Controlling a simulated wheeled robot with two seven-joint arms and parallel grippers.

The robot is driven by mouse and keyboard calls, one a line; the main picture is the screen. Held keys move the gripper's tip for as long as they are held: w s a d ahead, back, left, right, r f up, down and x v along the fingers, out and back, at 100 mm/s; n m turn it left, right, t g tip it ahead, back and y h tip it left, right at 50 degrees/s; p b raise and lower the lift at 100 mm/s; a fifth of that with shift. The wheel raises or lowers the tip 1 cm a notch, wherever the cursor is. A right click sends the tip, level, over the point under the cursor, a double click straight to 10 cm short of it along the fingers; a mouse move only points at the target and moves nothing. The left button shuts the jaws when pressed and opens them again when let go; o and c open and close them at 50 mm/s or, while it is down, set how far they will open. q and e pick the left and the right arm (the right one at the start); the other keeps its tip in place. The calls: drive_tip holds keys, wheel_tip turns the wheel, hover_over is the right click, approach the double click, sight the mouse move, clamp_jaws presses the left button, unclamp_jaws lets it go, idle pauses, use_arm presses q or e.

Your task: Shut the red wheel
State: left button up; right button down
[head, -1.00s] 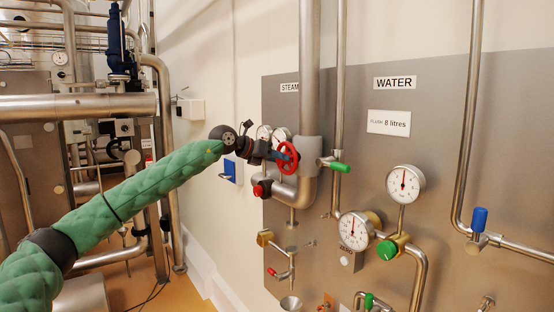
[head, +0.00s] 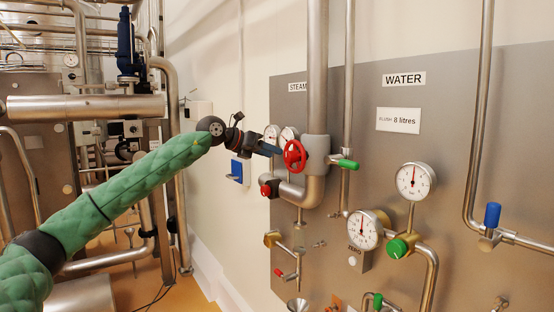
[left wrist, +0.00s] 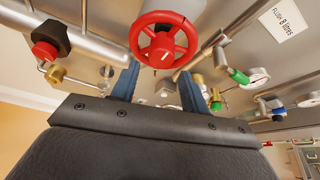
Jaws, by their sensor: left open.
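The red wheel (head: 295,155) is a spoked handwheel on the steel pipe under the STEAM label, left of the middle of the panel. It also shows at the top centre of the left wrist view (left wrist: 162,40), where its spokes and hub face the camera. My left gripper (head: 275,151) has come in from the left and is just left of the wheel. In the left wrist view its two blue fingers (left wrist: 158,84) are apart, just below the wheel, with nothing between them. I cannot tell whether a fingertip touches the rim. My right gripper is in neither view.
A red-knobbed valve (head: 269,186) sits below left of the wheel. A green-handled valve (head: 345,163) is close on its right. Gauges (head: 365,229) and a green knob (head: 398,247) are lower right. A blue-handled valve (head: 492,214) is far right.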

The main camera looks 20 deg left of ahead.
use_arm(q)
drive_tip(key=shift+v, duration=0.8)
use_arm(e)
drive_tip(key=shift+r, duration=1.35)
